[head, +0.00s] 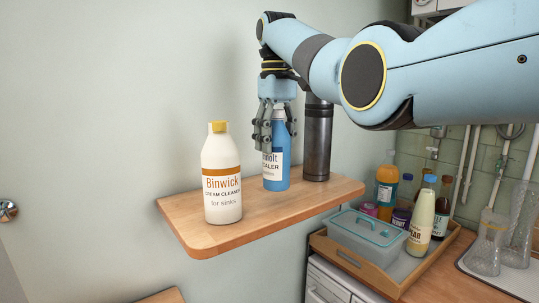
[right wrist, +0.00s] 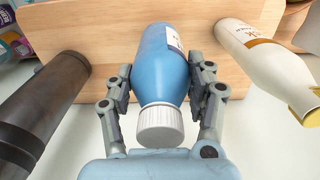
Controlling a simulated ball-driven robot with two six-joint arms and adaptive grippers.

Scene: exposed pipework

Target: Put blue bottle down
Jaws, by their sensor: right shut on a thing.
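The blue bottle (head: 277,163) is upright at the wooden wall shelf (head: 270,223), between a white cleaner bottle and a dark cylinder. My right gripper (head: 272,125) comes down from above and is shut on its upper part. In the right wrist view the blue bottle (right wrist: 165,65) lies between both fingers (right wrist: 163,85), its white cap (right wrist: 160,124) toward my palm. The bottle's base appears at the shelf surface; I cannot tell if it touches. My left gripper is not in view.
The white Binwick bottle (head: 221,180) stands left on the shelf, the dark metal cylinder (head: 318,140) right. Bare shelf lies in front of the blue bottle. Below right, a wooden tray (head: 350,262) holds a grey box (head: 367,232) and several bottles.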

